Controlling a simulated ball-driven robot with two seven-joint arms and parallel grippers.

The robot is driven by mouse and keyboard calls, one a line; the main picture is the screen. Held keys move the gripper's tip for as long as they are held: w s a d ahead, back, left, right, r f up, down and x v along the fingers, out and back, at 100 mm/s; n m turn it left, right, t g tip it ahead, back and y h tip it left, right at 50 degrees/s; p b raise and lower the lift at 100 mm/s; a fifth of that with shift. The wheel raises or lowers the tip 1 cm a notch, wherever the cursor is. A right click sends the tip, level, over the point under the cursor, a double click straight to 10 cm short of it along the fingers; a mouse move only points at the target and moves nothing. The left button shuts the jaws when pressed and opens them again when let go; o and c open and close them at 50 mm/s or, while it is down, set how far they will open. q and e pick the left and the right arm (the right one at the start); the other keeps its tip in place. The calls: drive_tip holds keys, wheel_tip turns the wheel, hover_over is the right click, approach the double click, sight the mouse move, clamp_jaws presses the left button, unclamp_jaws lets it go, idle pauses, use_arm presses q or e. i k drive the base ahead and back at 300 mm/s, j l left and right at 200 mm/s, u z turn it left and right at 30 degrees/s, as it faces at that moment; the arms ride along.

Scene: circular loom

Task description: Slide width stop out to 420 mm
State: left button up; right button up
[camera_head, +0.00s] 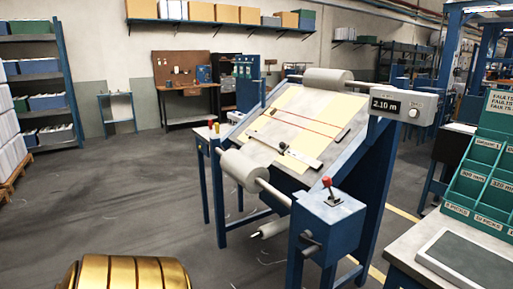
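The inspection frame holds a sloped board (232,139) with pale yellow cloth (312,104) on it. Thin red lines run across the cloth. A pale rail (262,141) lies across the lower board, with a small dark-topped piece (283,147) near its middle, which looks like the width stop. A pale block (302,158) sits at the rail's right end. Any scale marks are too small to read, so I cannot tell the stop's setting. Neither of my grippers is in view.
A display (386,105) reads 2.10 m. A blue box (328,222) with a red-knobbed lever (328,190) stands at the frame's front. A grey roll (243,168) juts out at the left. A green bin rack (484,180) stands right. The floor at left is clear.

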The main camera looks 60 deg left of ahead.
sight(283, 146)
drive_tip(key=u, duration=1.8)
drive_tip(key=i+j+z, duration=0.1)
drive_tip(key=z, duration=0.25)
drive_tip(key=i+j+z, duration=0.15)
drive_tip(key=z, duration=0.25)
drive_tip(key=i+j+z, duration=0.35)
drive_tip(key=k+l, duration=0.05)
drive_tip(key=l, duration=0.05)
